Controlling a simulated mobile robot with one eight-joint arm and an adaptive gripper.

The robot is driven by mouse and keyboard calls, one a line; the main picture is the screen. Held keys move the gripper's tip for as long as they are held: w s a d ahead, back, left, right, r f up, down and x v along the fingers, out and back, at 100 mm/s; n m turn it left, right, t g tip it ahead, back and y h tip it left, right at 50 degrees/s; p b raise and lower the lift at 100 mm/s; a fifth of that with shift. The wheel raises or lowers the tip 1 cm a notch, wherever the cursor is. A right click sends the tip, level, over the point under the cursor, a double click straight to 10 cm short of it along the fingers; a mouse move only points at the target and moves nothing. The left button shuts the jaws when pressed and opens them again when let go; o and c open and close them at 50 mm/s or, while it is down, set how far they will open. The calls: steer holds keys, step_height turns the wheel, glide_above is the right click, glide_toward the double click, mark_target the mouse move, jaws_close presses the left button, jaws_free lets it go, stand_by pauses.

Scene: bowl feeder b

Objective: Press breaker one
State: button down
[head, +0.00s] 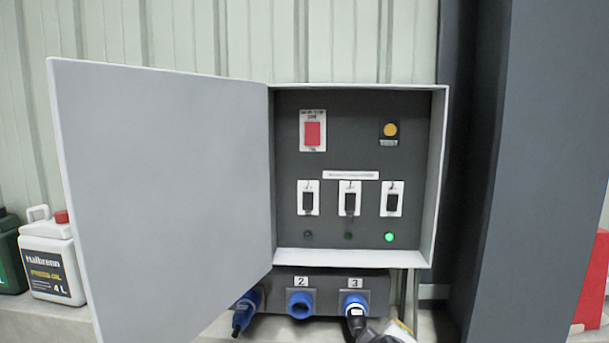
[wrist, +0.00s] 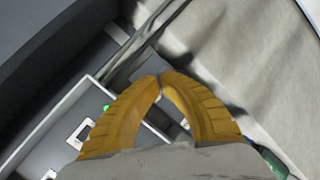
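The open grey cabinet (head: 440,180) holds a row of three dark breaker switches on white plates: left (head: 308,202), middle (head: 350,204) and right (head: 393,203). Their number labels are too small to read. The lamps under the left (head: 307,234) and middle (head: 348,235) breakers are dark; the lamp under the right one (head: 389,237) glows green. In the wrist view, my gripper (wrist: 160,80) has its two yellow fingers brought together at the tips, with nothing seen between them. The green lamp (wrist: 106,107) and a breaker plate (wrist: 80,132) lie left of the fingers, apart from them.
The cabinet door (head: 165,190) stands wide open to the left. A red switch (head: 312,133) and a yellow button (head: 390,130) sit above the breakers. Blue sockets (head: 299,304) are below. A dark column (head: 540,170) stands at right, white jug (head: 50,258) at left.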

mark_target(305, 206)
steer(key=w+a+r+n+t+y+p, duration=0.1)
steer(key=w+a+r+n+t+p, duration=0.1)
steer(key=a+r+p, duration=0.4)
steer(key=w+a+r+n+t+y+p, duration=0.1)
steer(key=w+a+r+n+t+p, duration=0.2)
steer(key=a+r, duration=0.6)
step_height(305, 206, up, 5)
steer(key=w+n+p, duration=0.2)
steer(key=n+p, duration=0.1)
steer(key=shift+w+a+r+n+t, duration=0.2)
steer(key=shift+a+n+t, duration=0.1)
steer(key=shift+a, duration=0.05)
steer(key=w, duration=0.4)
steer(key=w+d+f+p, duration=0.1)
steer(key=w, duration=0.4)
steer(key=w+p, duration=0.1)
steer(key=w, duration=0.4)
steer(key=shift+d+f, duration=0.15)
steer(key=shift+f, duration=0.2)
steer(key=shift+f, duration=0.15)
